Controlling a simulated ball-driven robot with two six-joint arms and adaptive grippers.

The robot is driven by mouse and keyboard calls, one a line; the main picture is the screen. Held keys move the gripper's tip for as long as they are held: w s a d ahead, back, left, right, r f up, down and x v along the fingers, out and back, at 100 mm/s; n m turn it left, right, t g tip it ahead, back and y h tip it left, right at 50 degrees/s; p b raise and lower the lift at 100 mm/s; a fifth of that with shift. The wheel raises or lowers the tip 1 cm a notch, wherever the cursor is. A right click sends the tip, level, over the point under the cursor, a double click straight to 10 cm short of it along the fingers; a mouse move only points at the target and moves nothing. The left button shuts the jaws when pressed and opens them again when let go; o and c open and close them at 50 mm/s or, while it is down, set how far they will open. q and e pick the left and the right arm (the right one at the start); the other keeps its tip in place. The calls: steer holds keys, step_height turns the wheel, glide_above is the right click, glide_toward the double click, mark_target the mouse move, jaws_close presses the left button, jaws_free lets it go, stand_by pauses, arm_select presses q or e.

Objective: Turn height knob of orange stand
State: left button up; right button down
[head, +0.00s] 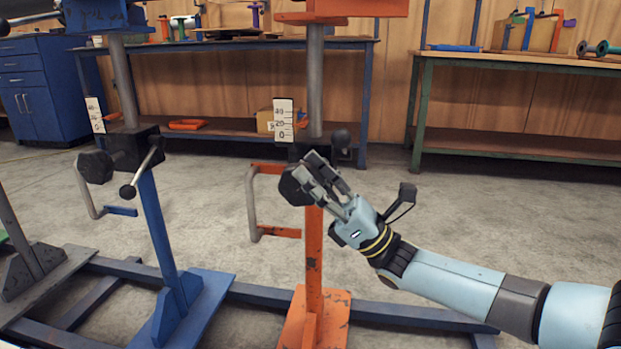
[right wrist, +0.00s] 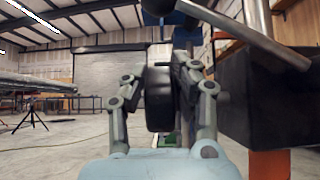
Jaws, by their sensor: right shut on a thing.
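The orange stand (head: 312,262) rises in the middle of the head view, with a grey post (head: 315,85) and a white height scale (head: 283,120). Its black height knob (head: 294,187) sits on the left of the dark clamp block, partly covered by my fingers. My right gripper (head: 313,178) reaches in from the right and is shut on the knob. In the right wrist view the round black knob (right wrist: 159,98) stands between the two fingers. My left gripper is not in view.
A crank lever with a ball end (head: 340,139) is by the clamp block; its bar (right wrist: 245,30) passes close above the right finger. An orange and grey handle frame (head: 252,205) is left of the post. A blue stand (head: 163,235) with its own knob stands further left.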

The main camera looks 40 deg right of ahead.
steer(key=c, duration=1)
jaws_free()
steer(key=shift+c, duration=0.2)
steer(key=shift+f, duration=0.1)
steer(key=v, duration=1.2)
